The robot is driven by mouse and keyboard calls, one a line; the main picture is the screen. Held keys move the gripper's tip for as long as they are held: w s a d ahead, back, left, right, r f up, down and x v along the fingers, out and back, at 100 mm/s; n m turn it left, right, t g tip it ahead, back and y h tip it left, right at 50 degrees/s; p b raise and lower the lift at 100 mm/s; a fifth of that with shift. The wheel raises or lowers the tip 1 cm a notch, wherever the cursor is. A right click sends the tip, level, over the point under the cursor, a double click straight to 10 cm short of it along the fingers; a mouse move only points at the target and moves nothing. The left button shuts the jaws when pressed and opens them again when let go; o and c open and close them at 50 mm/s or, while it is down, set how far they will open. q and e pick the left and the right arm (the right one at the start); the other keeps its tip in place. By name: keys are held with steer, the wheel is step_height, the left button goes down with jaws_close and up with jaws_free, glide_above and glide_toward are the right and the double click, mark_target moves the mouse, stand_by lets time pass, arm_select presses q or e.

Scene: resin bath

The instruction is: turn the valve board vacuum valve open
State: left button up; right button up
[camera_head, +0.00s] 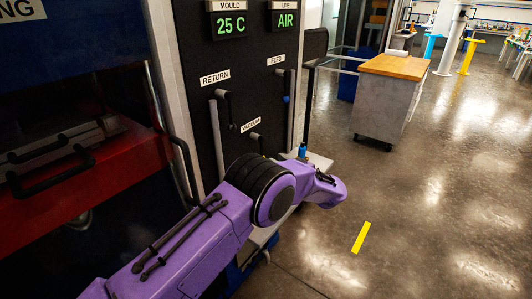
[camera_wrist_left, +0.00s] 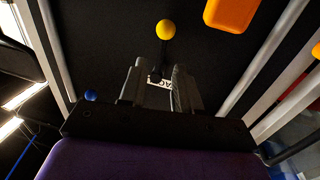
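The black valve board (camera_head: 236,100) stands upright left of centre in the head view. Its label reading VACUUM (camera_head: 251,125) is visible, and the dark vacuum valve handle (camera_head: 257,139) below it is partly hidden by my purple left arm. In the left wrist view, a yellow ball knob (camera_wrist_left: 165,30) on a dark stem lies just beyond my left gripper (camera_wrist_left: 159,67). The two grey fingers are apart, with part of a white label (camera_wrist_left: 165,83) showing between them. I cannot tell whether they touch the stem. My right gripper is not in view.
The RETURN handle (camera_head: 229,108) and blue-tipped FEED handle (camera_head: 286,86) are on the same board. A red machine part (camera_head: 85,180) with black handles is at left.

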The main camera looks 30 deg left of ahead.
mark_target(261, 151)
arm_select(q)
steer(key=x, duration=0.4)
steer(key=p+x, duration=0.1)
steer(key=x, duration=0.3)
steer(key=shift+s+a, duration=0.1)
steer(key=shift+a, duration=0.3)
jaws_close()
